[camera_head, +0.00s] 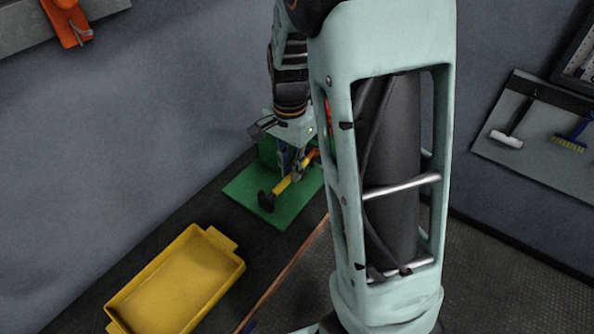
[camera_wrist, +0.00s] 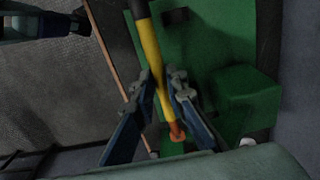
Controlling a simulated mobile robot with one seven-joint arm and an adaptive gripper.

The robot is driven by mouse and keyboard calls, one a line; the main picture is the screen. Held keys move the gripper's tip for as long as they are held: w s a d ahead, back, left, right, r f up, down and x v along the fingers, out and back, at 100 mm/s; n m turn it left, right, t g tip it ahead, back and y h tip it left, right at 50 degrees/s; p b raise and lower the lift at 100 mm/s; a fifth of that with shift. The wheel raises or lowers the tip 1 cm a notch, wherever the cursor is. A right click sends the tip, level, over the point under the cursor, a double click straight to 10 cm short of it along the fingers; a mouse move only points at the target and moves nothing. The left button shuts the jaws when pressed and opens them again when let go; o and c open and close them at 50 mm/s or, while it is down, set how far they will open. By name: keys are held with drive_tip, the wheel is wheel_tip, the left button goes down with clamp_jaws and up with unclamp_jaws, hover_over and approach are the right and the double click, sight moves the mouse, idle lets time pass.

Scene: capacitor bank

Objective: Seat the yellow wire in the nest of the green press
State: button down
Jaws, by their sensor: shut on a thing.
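The yellow wire (camera_head: 283,186) is a thick yellow rod with a black end and an orange end. My gripper (camera_head: 298,170) is shut on it over the green press, whose flat green base (camera_head: 290,207) shows under the wire. In the wrist view the wire (camera_wrist: 151,50) runs between both fingers of my gripper (camera_wrist: 164,84), black end at the top and orange end near the palm. The press's green block (camera_wrist: 247,97) stands right of the fingers. The nest cannot be made out, nor whether the wire touches the press.
A yellow tray (camera_head: 190,275) lies on the dark bench, in front and left of the press. A wall stands close behind the press. A brown strip (camera_head: 290,268) runs along the bench's edge. Tools hang on a panel (camera_head: 530,130) at the right, away from the press.

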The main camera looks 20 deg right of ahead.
drive_tip(key=shift+w+a+f+b, duration=0.55)
drive_tip(key=shift+w+f, duration=0.2)
drive_tip(key=shift+f, duration=0.1)
drive_tip(key=shift+w+a+f+b, duration=0.55)
drive_tip(key=shift+w+f, duration=0.15)
drive_tip(key=shift+f, duration=0.15)
drive_tip(key=shift+s+f, duration=0.1)
drive_tip(key=c, duration=1.9)
unclamp_jaws()
drive_tip(key=shift+o, duration=0.3)
